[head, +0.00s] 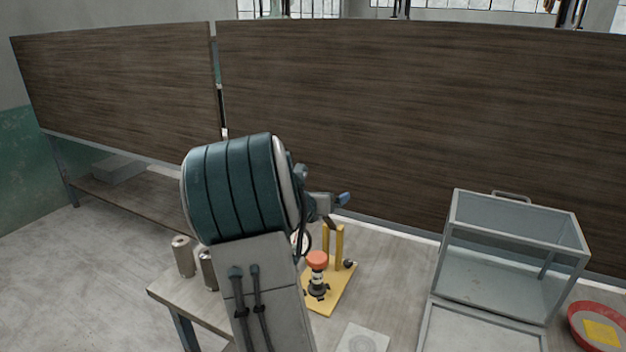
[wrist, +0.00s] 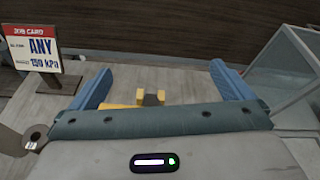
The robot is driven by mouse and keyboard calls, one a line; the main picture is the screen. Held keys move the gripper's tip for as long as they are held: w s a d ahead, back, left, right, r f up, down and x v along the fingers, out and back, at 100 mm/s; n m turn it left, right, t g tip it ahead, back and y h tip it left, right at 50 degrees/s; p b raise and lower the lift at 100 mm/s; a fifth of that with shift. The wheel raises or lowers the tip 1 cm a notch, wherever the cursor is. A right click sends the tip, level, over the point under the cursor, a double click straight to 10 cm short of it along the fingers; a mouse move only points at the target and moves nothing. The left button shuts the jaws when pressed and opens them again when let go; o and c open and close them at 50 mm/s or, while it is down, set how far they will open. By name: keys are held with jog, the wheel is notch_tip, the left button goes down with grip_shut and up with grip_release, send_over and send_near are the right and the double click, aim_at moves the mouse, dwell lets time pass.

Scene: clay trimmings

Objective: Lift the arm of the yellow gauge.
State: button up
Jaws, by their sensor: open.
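The yellow gauge (head: 339,287) stands on the table, with a flat yellow base and upright yellow posts. A red-orange-topped piece (head: 317,260) with a dark foot stands on its base. My gripper (wrist: 160,70) is open, its two blue fingers spread wide with nothing between their tips. In the head view one blue fingertip (head: 343,198) shows above the posts. In the wrist view yellow parts of the gauge (wrist: 151,99) show low between the fingers, partly hidden by the gripper body. I cannot clearly make out the gauge's arm.
A glass-sided box (head: 505,255) with a handle stands right of the gauge. A red round tray (head: 577,318) is at the far right. Metal cans (head: 183,257) stand at the left. A job card (wrist: 37,50) reads "ANY" and "150 kPa". A brown panel (head: 420,110) rises behind the table.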

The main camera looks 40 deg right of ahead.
jog(key=shift+s+a+r+p, duration=0.1)
jog(key=shift+a+r+p, duration=0.2)
jog(key=shift+r, duration=0.3)
jog(key=shift+s+a+r+p, duration=0.1)
jog(key=shift+a+r+p, duration=0.2)
jog(key=shift+r, duration=0.3)
jog(key=shift+s+a+r+p, duration=0.35)
jog(key=shift+a+r, duration=0.05)
jog(key=shift+r, duration=0.15)
jog(key=shift+a+r+p, duration=0.3)
jog(key=shift+r+p, duration=0.05)
jog(key=shift+s+a+r+p, duration=0.25)
jog(key=shift+a+r+p, duration=0.65)
jog(key=shift+r, duration=0.25)
jog(key=s+a+r, duration=0.1)
jog(key=a+r, duration=0.3)
jog(key=r, duration=0.2)
jog(key=shift+s+a, duration=0.25)
jog(key=shift+s, duration=0.1)
jog(key=b+v, duration=0.2)
jog(key=v, duration=1.1)
jog(key=shift+a+b, duration=0.35)
jog(key=shift+a, duration=0.05)
jog(key=shift+s, duration=0.1)
